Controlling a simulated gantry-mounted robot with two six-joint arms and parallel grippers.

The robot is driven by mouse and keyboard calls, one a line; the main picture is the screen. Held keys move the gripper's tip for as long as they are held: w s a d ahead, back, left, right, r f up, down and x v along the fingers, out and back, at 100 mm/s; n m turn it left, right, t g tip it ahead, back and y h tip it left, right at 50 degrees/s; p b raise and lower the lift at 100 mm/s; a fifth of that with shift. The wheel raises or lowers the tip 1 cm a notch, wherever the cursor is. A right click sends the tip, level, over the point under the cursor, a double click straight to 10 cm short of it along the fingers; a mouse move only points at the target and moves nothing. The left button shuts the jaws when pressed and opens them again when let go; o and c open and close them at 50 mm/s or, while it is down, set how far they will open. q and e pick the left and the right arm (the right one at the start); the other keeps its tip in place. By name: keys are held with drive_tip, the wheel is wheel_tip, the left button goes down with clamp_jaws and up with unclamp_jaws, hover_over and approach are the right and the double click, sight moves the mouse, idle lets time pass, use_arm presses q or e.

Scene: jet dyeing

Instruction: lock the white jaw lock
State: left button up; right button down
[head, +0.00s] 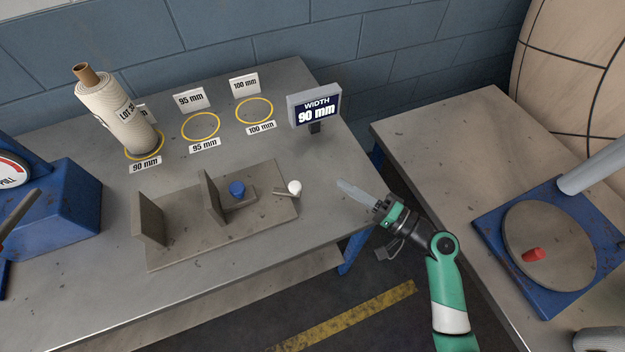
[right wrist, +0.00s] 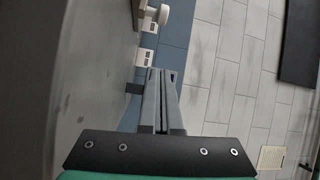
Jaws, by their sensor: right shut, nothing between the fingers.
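The white jaw lock (head: 295,187) is a round white knob with a short lever pointing left, at the right end of the steel jaw fixture (head: 180,240). A blue knob (head: 237,188) sits beside the fixture's middle upright plate. My right gripper (head: 343,185) is to the right of the white lock, apart from it, over the table's right edge. Its fingers are together and empty, also in the right wrist view (right wrist: 160,74).
A yarn roll (head: 117,117) stands on the 90 mm ring; the 95 mm (head: 201,127) and 100 mm rings are empty. A display (head: 314,107) reads WIDTH 90 mm. A gap separates this table from the right bench (head: 450,150). A blue dial device (head: 50,205) stands at left.

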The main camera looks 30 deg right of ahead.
sight(287, 189)
drive_tip(key=b+x, duration=0.1)
drive_tip(key=x, duration=0.9)
drive_tip(key=shift+w+a+b, duration=0.15)
drive_tip(key=shift+b, duration=0.15)
drive_tip(key=s, duration=0.1)
drive_tip(key=s+a, duration=0.2)
drive_tip(key=shift+a+f+p, duration=0.2)
drive_tip(key=shift+f+p, duration=0.05)
drive_tip(key=shift+p, duration=0.15)
drive_tip(key=shift+a, duration=0.1)
